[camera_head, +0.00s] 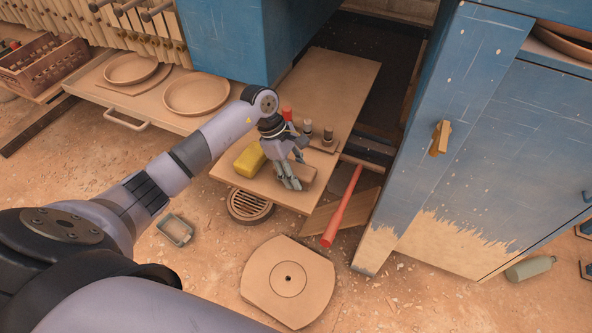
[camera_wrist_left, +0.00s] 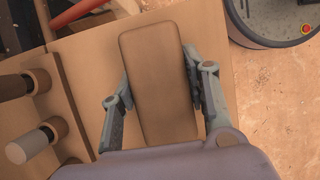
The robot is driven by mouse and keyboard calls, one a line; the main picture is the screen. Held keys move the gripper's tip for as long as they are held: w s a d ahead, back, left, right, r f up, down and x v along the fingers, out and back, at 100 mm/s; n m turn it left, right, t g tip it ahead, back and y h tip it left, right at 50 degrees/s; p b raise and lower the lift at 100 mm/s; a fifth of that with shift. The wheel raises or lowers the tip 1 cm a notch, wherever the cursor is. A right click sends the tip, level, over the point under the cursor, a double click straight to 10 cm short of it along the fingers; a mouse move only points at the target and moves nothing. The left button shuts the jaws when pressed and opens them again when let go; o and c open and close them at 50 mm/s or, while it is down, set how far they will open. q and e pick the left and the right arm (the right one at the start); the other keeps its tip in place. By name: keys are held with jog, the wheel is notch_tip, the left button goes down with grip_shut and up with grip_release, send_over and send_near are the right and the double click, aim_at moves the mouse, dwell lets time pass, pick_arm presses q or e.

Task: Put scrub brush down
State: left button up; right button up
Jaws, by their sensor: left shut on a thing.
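The scrub brush shows as a brown rounded block (camera_wrist_left: 158,75) between the two fingers of my left gripper (camera_wrist_left: 160,95) in the left wrist view. In the head view the brush (camera_head: 308,174) is partly hidden by the fingers. My left gripper (camera_head: 291,183) points down at the front part of a light wooden board (camera_head: 290,197) and is shut on the brush. The brush is at or just over the board's surface; I cannot tell whether it touches. Its bristles are hidden. My right gripper is not in view.
A yellow block (camera_head: 250,158) lies on the board left of the gripper. A red bar (camera_head: 343,207) slants past the board's right edge. A blue cabinet (camera_head: 470,130) stands right. A round grate (camera_head: 250,205) lies below the front edge.

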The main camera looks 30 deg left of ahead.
pick_arm(q)
jog(key=shift+f, duration=0.1)
jog(key=o, duration=1)
jog(key=shift+o, duration=0.2)
jog(key=shift+r, duration=0.3)
jog(key=b+v, duration=0.2)
jog(key=v, duration=0.8)
jog(key=shift+a+r, duration=0.2)
jog(key=shift+r, duration=0.1)
jog(key=shift+a+r, duration=0.2)
jog(key=shift+r, duration=0.3)
